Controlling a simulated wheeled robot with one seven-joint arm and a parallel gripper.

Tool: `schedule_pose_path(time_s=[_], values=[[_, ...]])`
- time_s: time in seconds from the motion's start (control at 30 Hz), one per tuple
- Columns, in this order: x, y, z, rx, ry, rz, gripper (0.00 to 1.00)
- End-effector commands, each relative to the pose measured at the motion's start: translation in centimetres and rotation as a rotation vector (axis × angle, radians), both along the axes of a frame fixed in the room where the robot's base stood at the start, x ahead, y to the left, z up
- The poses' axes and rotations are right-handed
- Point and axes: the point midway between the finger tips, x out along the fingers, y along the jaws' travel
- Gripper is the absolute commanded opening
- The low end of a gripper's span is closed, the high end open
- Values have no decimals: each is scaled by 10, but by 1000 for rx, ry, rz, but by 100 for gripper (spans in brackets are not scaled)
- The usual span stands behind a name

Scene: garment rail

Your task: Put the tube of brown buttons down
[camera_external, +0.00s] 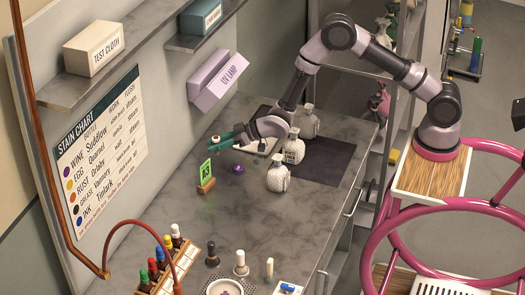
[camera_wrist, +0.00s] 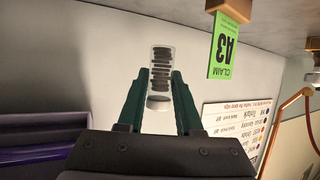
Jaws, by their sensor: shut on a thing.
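My gripper (camera_external: 222,140) is above the grey counter (camera_external: 265,205), near its back edge by the wall. In the wrist view its two green fingers (camera_wrist: 159,80) are shut on the tube of brown buttons (camera_wrist: 160,65). The tube is clear, with a stack of dark brown discs inside and a pale end between the fingers. In the external view the tube is too small to make out clearly at the fingertips.
A green A3 claim card (camera_external: 206,172) on a wooden stand and a small purple thing (camera_external: 238,169) are below my gripper. White bottles (camera_external: 279,176) stand by a dark mat (camera_external: 330,162) to the right. Coloured bottles (camera_external: 163,257) stand in front.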

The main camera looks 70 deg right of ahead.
Motion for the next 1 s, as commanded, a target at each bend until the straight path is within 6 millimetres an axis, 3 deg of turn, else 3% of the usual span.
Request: schedule_pose_path(time_s=[0.13, 0.37, 0.57, 0.97, 1.0], values=[[-1, 0, -30, 0, 2, 1, 0], [0, 0, -48, -1, 0, 1, 0], [-1, 0, -77, -1, 2, 1, 0], [0, 0, -84, -1, 0, 1, 0], [0, 0, -83, -1, 0, 1, 46]])
